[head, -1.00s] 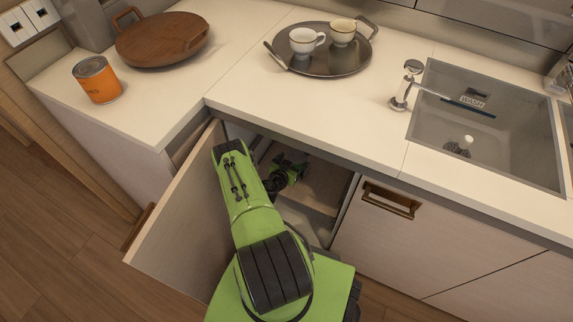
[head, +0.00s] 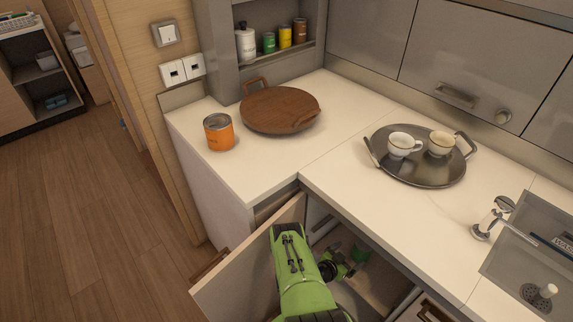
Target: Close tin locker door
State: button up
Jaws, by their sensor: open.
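The locker door (head: 240,268) is a pale wood panel under the counter's inner corner. It stands wide open, swung out to the left, with a brown handle (head: 209,266) at its outer edge. The open locker (head: 378,284) shows a shelf inside. My gripper (head: 359,254) is at the locker's opening, on the inner side of the door and apart from it. It is open, and I see nothing held in it. My green arm hides part of the door and the locker's lower inside.
The counter (head: 350,210) overhangs the locker. On it stand an orange tin (head: 219,132), a round wooden board (head: 280,109) and a metal tray (head: 430,175) with two cups. A sink (head: 530,275) is at right. The floor (head: 110,220) left of the door is clear.

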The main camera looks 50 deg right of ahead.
aim_at(242, 288)
jog(key=k+j, duration=0.1)
jog(key=j, duration=0.25)
jog(key=k+j, duration=0.1)
jog(key=j, duration=0.25)
jog(key=k+j, duration=0.1)
jog(key=j, duration=0.25)
jog(key=k+j, duration=0.1)
jog(key=j, duration=0.25)
